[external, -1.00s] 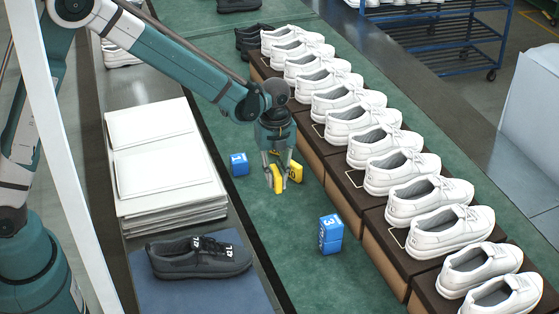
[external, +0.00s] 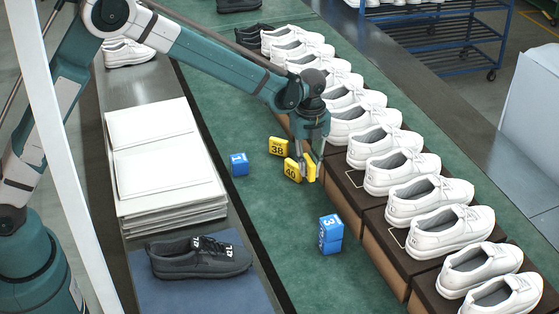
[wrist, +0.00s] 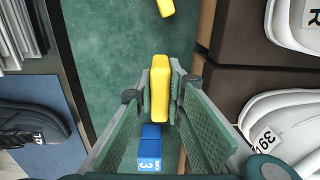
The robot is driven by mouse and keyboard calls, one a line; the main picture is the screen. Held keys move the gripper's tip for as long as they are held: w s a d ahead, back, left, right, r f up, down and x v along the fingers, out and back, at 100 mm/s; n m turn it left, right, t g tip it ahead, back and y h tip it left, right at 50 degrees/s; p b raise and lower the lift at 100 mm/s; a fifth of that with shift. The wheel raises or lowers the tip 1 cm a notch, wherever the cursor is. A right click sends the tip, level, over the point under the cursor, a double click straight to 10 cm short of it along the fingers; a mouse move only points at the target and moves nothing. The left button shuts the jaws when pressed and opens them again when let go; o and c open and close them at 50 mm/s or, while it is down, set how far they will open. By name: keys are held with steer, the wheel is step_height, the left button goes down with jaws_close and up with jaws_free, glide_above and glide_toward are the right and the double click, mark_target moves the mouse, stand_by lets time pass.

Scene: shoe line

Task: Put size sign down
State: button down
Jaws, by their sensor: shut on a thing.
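My gripper (external: 313,162) is shut on a yellow size sign (external: 311,171), low over the green belt near the dark shoe boxes. In the wrist view my gripper (wrist: 160,95) has the sign (wrist: 160,77) upright between its fingers; its number does not show. I cannot tell if the sign touches the belt. Another yellow sign marked 40 (external: 291,171) stands close to its left. A yellow sign marked 38 (external: 278,147) stands behind them. A yellow sign (wrist: 166,7) also shows at the top of the wrist view.
White shoes (external: 395,170) stand in a row on boxes to the right of my gripper. A blue block (external: 239,165) lies left, and blue blocks marked 3 (external: 330,230) stand nearer the camera. A dark shoe (external: 200,259) and white stack (external: 165,170) are left of the belt.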

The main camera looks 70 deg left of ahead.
glide_above(307, 200)
steer(key=shift+a+f+b, duration=0.1)
steer(key=shift+f+b, duration=0.35)
steer(key=shift+f, duration=2.65)
steer(key=shift+f, duration=0.1)
steer(key=shift+f+b, duration=0.3)
steer(key=shift+f, duration=1.5)
steer(key=shift+f, duration=0.1)
steer(key=c, duration=2.4)
jaws_free()
steer(key=shift+o, duration=0.2)
step_height(307, 200, up, 12)
steer(key=shift+r+p, duration=0.15)
steer(key=shift+p, duration=0.65)
